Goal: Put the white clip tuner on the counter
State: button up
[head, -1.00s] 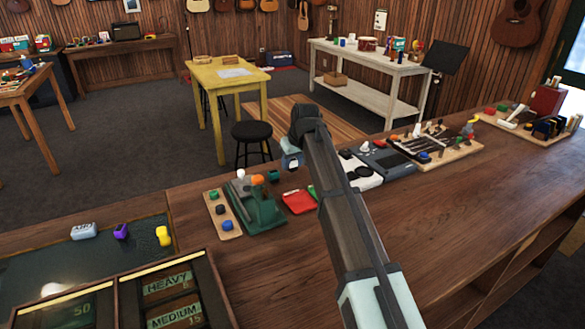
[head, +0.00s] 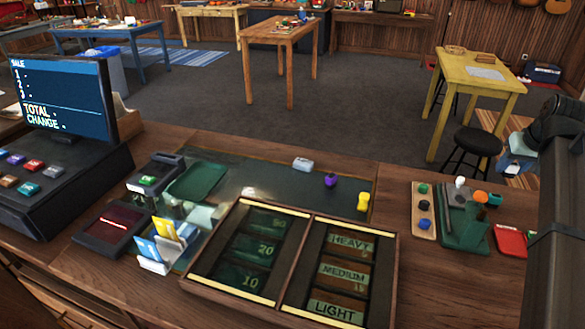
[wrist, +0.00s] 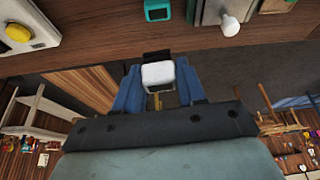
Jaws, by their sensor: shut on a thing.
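My gripper (head: 512,165) shows at the right of the head view, beside the dark wrist of my arm. In the wrist view its two blue fingers (wrist: 158,88) are shut on the white clip tuner (wrist: 158,75), a small white block with a dark part at its far side. In the head view I cannot make the tuner out clearly from the gripper. The wooden counter (head: 440,290) runs across the front. The gripper is past the counter's far edge, over the floor side.
A dark green mat (head: 250,178) bears white, purple (head: 331,180) and yellow (head: 363,201) small items. A green stand (head: 465,225) and red box (head: 511,240) sit near my arm. Bare wood lies in front of them.

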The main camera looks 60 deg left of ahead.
jog(key=s+a+n, duration=0.2)
jog(key=s+a, duration=0.9)
jog(key=a, duration=0.2)
jog(key=n+g+y, duration=0.1)
jog(key=n, duration=0.2)
send_over(373, 179)
jog(key=s+d, duration=0.1)
jog(key=shift+w+d+r+m, duration=0.15)
jog(key=shift+m, duration=0.45)
jog(key=shift+f, duration=5)
jog(key=shift+f, duration=0.1)
jog(key=o, duration=1)
